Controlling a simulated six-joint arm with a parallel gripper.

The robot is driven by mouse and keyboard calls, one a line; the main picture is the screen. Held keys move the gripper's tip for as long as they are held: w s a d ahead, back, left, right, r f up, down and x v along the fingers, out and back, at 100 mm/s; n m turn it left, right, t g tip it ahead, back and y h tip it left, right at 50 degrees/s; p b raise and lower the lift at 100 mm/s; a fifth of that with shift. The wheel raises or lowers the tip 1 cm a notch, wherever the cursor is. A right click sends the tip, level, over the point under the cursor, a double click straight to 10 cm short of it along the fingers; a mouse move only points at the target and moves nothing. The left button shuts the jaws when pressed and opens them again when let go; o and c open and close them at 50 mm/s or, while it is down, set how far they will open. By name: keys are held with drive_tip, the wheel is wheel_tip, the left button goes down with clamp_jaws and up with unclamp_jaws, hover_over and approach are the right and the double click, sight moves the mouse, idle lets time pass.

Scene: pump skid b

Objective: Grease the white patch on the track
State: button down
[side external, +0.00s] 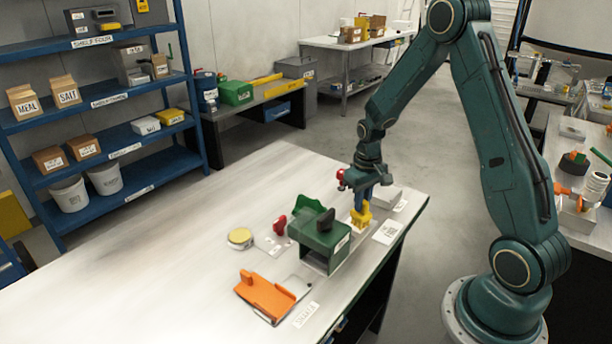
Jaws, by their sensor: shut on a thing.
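My gripper (366,190) is over the right part of the near workbench, just behind the green box. It is shut on a yellow piece (360,216) that hangs below it, close to the bench top; I cannot tell whether the piece touches anything. Part of the area around the yellow piece is hidden behind the green box.
A round yellow-lidded tin (240,238) and a red-handled item (280,225) lie left of the box. An orange bracket (266,294) lies in front. Small labelled cards (389,231) lie at right. The bench's left side (150,270) is clear.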

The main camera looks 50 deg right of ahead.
drive_tip(key=shift+w, duration=2.2)
drive_tip(key=shift+s, duration=3.55)
drive_tip(key=shift+a, duration=0.3)
drive_tip(key=shift+w, duration=3.5)
drive_tip(key=shift+s, duration=3.55)
wheel_tip(320, 180, up, 8)
drive_tip(key=shift+w+r, duration=0.1)
drive_tip(key=shift+w, duration=0.05)
